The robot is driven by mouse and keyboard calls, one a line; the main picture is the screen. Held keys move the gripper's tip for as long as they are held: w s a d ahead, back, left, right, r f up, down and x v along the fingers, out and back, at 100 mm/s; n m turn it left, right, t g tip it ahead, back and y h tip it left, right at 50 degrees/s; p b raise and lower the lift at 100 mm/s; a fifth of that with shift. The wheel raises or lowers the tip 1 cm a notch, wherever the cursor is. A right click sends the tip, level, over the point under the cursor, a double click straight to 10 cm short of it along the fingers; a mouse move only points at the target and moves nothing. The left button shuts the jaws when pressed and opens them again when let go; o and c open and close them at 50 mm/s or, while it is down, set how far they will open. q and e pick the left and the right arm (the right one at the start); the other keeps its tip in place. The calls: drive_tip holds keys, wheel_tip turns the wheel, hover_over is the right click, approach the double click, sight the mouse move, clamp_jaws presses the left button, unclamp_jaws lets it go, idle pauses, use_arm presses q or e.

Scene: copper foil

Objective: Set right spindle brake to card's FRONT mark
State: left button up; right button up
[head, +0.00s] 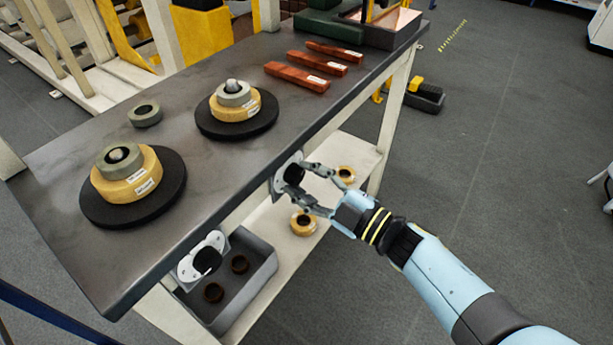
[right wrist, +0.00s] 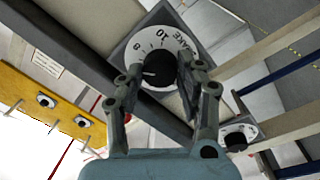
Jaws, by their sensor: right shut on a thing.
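The right brake dial (head: 279,183) is a pale round plate on the bench's front edge; its black knob (head: 294,173) is between the fingers of my right gripper (head: 311,187). In the right wrist view the scale plate (right wrist: 185,42) shows 8, 10 and part of the word BRAKE. My right gripper (right wrist: 155,75) is shut on the black knob (right wrist: 157,68), one finger on each side. A short white line on the knob points left, below the 8. A small white card (right wrist: 46,63) has text too small to read. My left gripper is not in view.
A second brake dial (head: 188,268) sits nearer on the same edge. Two black discs (head: 90,209) (head: 263,124) on the bench carry yellow rolls with grey rings. Red bars (head: 295,77) and a loose grey ring (head: 145,115) lie there. A grey bin (head: 262,280) stands below.

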idle(0.4)
drive_tip(key=o, duration=1.1)
drive_tip(key=shift+o, duration=0.2)
drive_tip(key=v, duration=1.2)
